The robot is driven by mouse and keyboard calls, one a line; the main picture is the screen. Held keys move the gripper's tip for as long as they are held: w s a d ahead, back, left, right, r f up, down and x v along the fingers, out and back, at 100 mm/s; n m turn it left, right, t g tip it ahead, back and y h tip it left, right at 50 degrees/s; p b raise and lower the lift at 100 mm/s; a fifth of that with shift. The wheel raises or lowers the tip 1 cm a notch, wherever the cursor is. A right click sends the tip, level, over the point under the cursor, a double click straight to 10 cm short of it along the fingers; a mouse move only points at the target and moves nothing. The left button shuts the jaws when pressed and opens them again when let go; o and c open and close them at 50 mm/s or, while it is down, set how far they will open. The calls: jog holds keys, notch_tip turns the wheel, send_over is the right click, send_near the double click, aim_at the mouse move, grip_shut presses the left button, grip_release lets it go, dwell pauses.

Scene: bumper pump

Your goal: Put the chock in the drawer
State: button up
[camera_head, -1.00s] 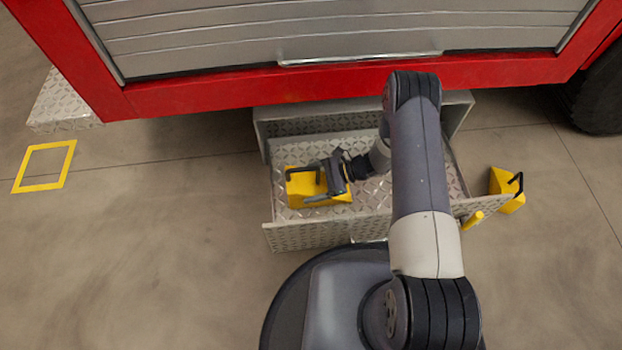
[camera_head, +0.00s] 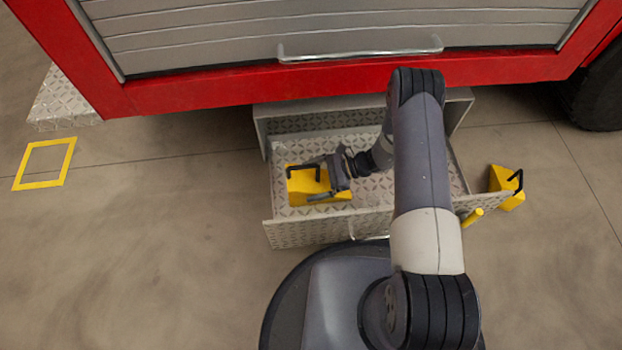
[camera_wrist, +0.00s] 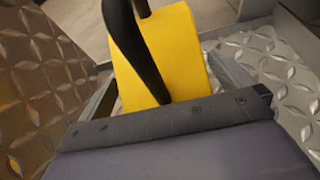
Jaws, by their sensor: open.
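A yellow chock (camera_head: 306,187) with a black handle sits in the open diamond-plate drawer (camera_head: 405,185), toward its left side. The chock fills the middle of the wrist view (camera_wrist: 165,50), with its black handle rising in front. My gripper (camera_head: 318,180) is open at the chock's right side, low inside the drawer. In the wrist view its fingers lie on either side of the chock, apart from the handle. Whether the fingers touch the chock is hard to tell.
A yellow floor square (camera_head: 45,164) lies at far left. The red truck body (camera_head: 350,80) overhangs the drawer's back.

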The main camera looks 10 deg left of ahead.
jog(key=p+v, duration=0.2)
jog(key=v, duration=0.9)
